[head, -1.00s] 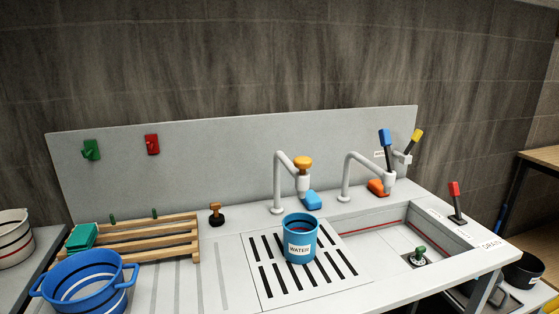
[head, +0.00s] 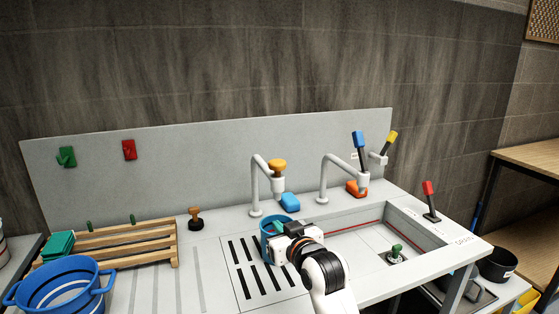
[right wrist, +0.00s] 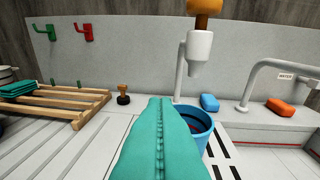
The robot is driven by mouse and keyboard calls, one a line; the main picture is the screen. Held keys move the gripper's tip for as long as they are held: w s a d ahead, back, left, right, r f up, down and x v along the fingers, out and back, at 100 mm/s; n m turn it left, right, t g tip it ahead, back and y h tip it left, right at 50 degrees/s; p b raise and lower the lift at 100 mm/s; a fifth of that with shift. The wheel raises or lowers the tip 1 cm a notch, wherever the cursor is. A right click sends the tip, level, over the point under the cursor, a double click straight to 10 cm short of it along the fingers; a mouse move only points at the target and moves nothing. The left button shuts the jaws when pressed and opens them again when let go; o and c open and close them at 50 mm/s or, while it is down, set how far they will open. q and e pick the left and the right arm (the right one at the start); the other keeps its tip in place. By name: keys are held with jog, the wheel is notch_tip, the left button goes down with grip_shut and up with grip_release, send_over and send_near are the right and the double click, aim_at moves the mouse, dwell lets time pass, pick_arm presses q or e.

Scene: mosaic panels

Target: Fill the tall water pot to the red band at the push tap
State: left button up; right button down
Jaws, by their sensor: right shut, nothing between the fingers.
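The blue water pot (head: 267,232) stands upright on the slotted drain plate under the left tap. My right gripper (head: 290,236) covers much of it in the head view. In the right wrist view the pot (right wrist: 207,122) shows its open rim and some red inside; I see no water stream. The push tap (head: 255,185) has an orange knob (head: 278,165), also at the top of the right wrist view (right wrist: 207,5). My right gripper (right wrist: 158,125) is shut and empty, green fingers together, overlapping the pot's left side; contact cannot be told. My left gripper is out of view.
A second tap (head: 325,180) with coloured levers stands right, beside the sunken basin (head: 350,243). Blue (head: 290,202) and orange (head: 357,188) blocks lie behind. A wooden rack (head: 150,240), dark stamp-like knob (head: 195,218) and blue colander-like pot (head: 65,285) are left.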

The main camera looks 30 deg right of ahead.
aim_at(281, 164)
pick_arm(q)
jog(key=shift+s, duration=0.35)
pick_arm(e)
jog(key=w+d+r+m+t+h, duration=0.1)
jog(key=d+r+t, duration=0.1)
jog(key=r, duration=0.5)
jog(key=w+d+r+m+t+h, duration=0.1)
jog(key=d+r, duration=0.2)
jog(key=r, duration=0.4)
jog(key=shift+d+t+h, duration=0.3)
jog(key=shift+d+t, duration=0.05)
jog(key=shift+t, duration=0.05)
jog(key=shift+w, duration=0.2)
